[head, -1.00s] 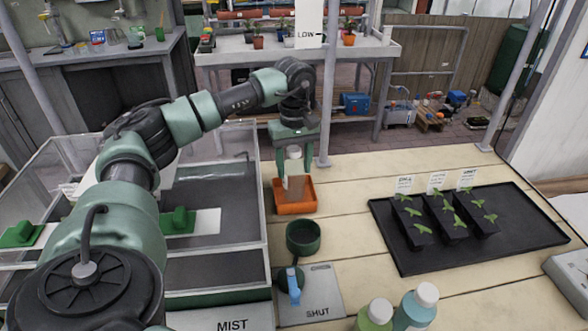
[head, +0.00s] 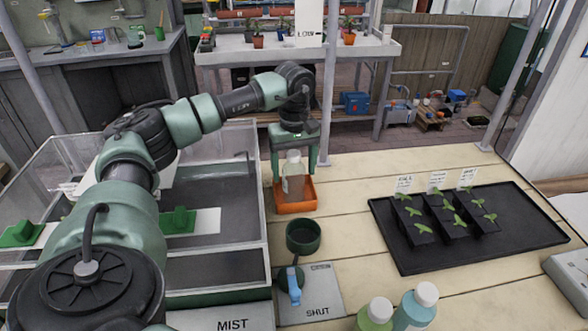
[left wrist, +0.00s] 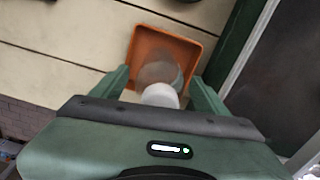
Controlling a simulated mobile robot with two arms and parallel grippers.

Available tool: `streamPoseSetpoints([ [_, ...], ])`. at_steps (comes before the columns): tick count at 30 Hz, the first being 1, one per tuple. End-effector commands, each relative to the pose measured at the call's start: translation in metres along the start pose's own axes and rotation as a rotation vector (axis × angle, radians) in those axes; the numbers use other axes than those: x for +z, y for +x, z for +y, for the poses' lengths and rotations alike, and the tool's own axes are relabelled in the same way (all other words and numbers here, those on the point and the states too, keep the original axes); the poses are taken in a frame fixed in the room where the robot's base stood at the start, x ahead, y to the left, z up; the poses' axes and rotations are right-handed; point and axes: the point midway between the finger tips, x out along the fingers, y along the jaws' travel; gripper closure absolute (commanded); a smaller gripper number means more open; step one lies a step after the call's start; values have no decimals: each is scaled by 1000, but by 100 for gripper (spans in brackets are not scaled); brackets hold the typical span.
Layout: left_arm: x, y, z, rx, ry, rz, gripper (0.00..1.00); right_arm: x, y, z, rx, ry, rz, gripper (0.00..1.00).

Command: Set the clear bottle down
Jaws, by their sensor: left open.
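The clear bottle (head: 293,178) with a white cap stands upright in the orange tray (head: 296,207) on the wooden table. My left gripper (head: 294,165) is above the tray with its fingers apart, one on each side of the bottle, and it is open. In the left wrist view the bottle's white cap (left wrist: 160,96) shows between the two green fingers, with the orange tray (left wrist: 190,48) beneath. My right gripper is not in view.
A dark green round cup (head: 303,236) stands in front of the tray. A black tray (head: 420,262) with seedling pots lies to the right. Two capped bottles (head: 416,306) stand at the front edge. A glass-walled case (head: 262,215) is close on the left.

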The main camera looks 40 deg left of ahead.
Motion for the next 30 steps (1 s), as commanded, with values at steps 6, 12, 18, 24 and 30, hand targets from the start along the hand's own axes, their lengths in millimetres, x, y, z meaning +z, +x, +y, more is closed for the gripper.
streamPoseSetpoints([
  [6, 0, -38, 2, 7, 0, 2, 26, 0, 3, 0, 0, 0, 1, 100],
  [12, 0, -82, 2, 6, 0, 1, 26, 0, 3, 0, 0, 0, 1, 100],
  [18, 0, -110, 1, 3, 0, 1, 26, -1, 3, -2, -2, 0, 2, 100],
  [24, 0, -119, 1, 2, 0, 0, 26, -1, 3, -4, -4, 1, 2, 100],
  [30, 0, -119, 0, 2, 0, 0, 26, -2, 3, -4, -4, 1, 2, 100],
])
